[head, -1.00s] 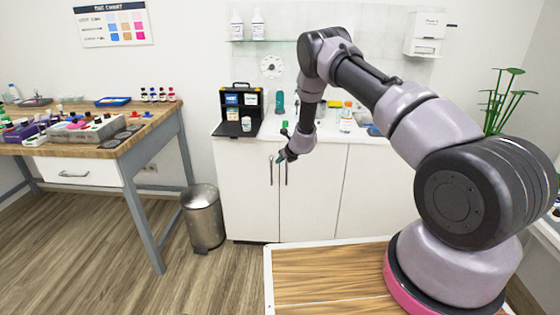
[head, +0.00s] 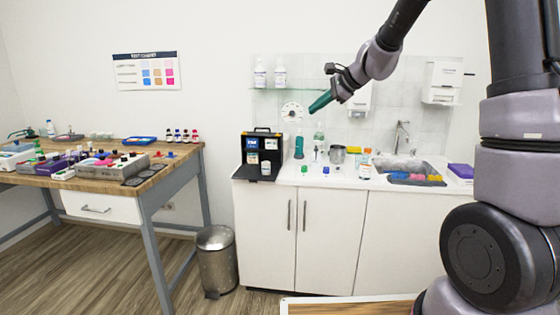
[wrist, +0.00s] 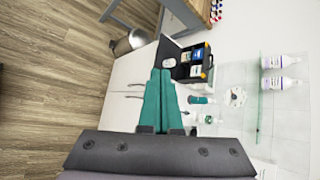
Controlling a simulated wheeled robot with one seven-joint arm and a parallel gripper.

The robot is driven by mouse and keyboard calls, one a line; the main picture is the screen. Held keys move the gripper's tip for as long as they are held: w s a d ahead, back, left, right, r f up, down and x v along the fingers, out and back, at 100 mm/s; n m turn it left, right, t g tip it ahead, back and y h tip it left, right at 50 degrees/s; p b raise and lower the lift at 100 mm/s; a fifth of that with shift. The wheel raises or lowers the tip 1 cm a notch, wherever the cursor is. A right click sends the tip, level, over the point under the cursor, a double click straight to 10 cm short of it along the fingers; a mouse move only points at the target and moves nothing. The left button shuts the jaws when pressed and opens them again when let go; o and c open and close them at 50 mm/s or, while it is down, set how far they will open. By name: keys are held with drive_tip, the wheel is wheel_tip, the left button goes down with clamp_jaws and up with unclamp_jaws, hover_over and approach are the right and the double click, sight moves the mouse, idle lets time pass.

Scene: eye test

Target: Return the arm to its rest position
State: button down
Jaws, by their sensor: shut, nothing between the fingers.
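My gripper (head: 322,101) is raised in the air in the head view, in front of the wall above the white counter. Its teal fingers point down and to the left. In the wrist view the gripper (wrist: 160,75) shows its two teal fingers pressed together with nothing between them. My arm rises at the right of the head view, and part of it goes out of the top of the picture.
The white counter (head: 330,178) holds an open black case (head: 262,150), bottles and a sink (head: 405,165). A wooden workbench (head: 150,185) with several small items stands at left. A metal bin (head: 217,258) stands between them. The air around my gripper looks clear.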

drive_tip(key=s+d+r+n+h, duration=0.2)
drive_tip(key=s+d+n, duration=0.1)
drive_tip(key=s, duration=0.7)
drive_tip(key=s+d+r+n+h, duration=0.2)
drive_tip(key=s+d+n, duration=0.2)
drive_tip(key=s, duration=0.7)
drive_tip(key=s+d+r+n+h, duration=0.1)
drive_tip(key=s+d+n, duration=0.3)
drive_tip(key=s, duration=0.7)
drive_tip(key=d+h, duration=0.1)
drive_tip(key=d, duration=0.1)
drive_tip(key=shift+d+r+t, duration=0.3)
drive_tip(key=shift+r, duration=0.1)
